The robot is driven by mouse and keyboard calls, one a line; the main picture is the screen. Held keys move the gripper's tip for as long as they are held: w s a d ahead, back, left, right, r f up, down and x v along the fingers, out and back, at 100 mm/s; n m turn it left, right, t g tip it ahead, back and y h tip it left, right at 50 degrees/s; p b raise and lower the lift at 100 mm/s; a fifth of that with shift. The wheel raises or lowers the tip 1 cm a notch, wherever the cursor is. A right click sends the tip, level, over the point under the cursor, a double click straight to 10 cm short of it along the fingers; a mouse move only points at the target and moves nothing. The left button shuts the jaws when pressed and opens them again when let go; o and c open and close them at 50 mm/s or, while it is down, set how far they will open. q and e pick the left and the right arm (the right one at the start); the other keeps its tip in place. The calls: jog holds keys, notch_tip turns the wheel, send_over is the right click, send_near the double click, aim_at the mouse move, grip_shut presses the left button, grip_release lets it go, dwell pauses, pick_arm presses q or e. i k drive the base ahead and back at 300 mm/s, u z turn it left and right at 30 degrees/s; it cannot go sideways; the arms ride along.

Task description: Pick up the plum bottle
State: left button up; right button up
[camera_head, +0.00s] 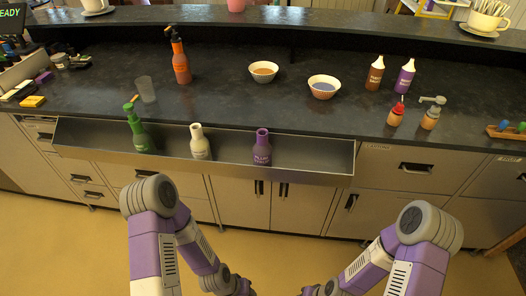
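A purple bottle (262,150) stands upright in the long metal trough on the counter's front, right of its middle. Its label seems to begin with "PLUM". A white bottle (199,146) and a green bottle (136,132) stand to its left in the same trough (315,155). Another purple bottle (404,78), with a white top, stands on the counter at the right; its label is too small to read. Both my arms come in at the bottom, below the trough and apart from the bottles. My grippers are out of the frame.
Drawers and cabinets lie below. The trough is clear right of the purple bottle.

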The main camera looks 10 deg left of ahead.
aim_at(262, 150)
jog(key=z, duration=0.05)
jog(key=k, duration=0.4)
jog(key=u, duration=0.7)
jog(key=i, duration=1)
jog(key=u, duration=0.4)
